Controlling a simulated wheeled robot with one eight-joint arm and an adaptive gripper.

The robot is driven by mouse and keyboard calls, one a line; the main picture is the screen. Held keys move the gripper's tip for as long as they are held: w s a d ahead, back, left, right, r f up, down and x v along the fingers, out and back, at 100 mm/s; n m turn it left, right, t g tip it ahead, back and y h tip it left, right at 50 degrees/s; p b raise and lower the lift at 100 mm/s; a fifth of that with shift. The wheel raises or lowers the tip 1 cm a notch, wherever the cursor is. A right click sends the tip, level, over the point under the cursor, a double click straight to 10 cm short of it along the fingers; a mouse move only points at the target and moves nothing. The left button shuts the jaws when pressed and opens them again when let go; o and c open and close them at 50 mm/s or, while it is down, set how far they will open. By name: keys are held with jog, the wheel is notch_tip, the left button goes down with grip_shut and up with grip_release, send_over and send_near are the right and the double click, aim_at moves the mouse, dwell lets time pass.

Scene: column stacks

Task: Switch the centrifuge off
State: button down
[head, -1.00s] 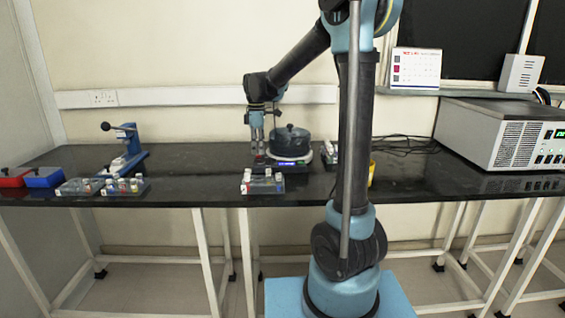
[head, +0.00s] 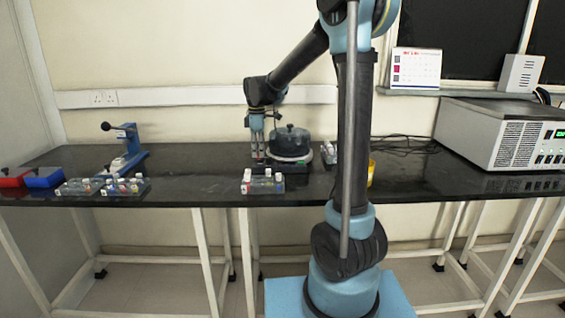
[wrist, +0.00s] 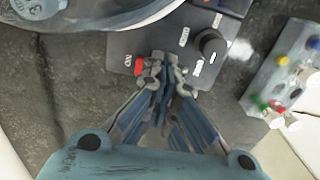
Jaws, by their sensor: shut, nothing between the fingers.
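The centrifuge (head: 290,143) stands on the black bench, with a dark domed lid on a pale round rim. Its grey front panel (wrist: 190,20) shows in the wrist view. The panel carries a small red switch (wrist: 139,67), a black knob (wrist: 211,43) and part of a dark display (wrist: 232,6) at the top edge. In the head view my gripper (head: 259,157) points down at the panel's left end.
A rack of small vials (head: 263,184) stands at the bench's front edge. A yellow container (head: 371,173) and cables are further right. A blue hand press (head: 124,150) and blue and red boxes stand left.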

jog(key=shift+r, duration=2.55)
jog(key=shift+s, duration=0.1)
